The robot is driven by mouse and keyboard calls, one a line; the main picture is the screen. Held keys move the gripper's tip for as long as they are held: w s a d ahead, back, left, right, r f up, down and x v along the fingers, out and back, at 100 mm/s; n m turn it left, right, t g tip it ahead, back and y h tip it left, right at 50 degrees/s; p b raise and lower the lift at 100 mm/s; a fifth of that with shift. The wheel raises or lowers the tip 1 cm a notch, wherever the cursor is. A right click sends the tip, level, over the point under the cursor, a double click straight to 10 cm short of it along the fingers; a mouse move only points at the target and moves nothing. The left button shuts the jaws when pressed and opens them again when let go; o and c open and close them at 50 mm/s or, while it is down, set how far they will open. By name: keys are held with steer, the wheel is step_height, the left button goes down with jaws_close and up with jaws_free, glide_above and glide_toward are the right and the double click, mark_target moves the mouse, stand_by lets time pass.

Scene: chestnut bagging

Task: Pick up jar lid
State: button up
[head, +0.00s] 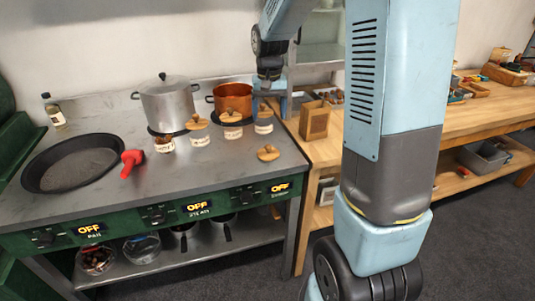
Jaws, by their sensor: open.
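A round wooden jar lid (268,153) with a small knob lies loose on the steel counter, near its right front. Several small white jars stand in a row behind and left of it. The leftmost jar (164,145) has no lid on and shows brown contents. My gripper (270,103) points down, open, near the rightmost jar and behind the loose lid. Its fingertips are small and partly unclear; I see nothing held.
A steel pot (168,107) and a copper pot (232,97) stand at the back. A wooden box (314,121) stands right of the counter. Bare counter lies around the loose lid.

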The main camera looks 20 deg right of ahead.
mark_target(269, 146)
steer(key=f, duration=0.9)
steer(key=shift+w+f, duration=0.1)
steer(key=shift+w, duration=0.2)
steer(key=shift+w+d+f, duration=0.1)
steer(key=shift+w+f, duration=0.1)
steer(key=shift+f, duration=0.65)
steer(key=shift+w+f, duration=0.15)
steer(key=shift+f, duration=0.75)
steer(key=shift+w+d+f, duration=0.1)
steer(key=shift+w+f, duration=0.1)
steer(key=shift+f, duration=0.65)
steer(key=shift+s, duration=0.2)
steer(key=c, duration=1.3)
steer(key=shift+f, duration=0.1)
steer(key=shift+c, duration=0.2)
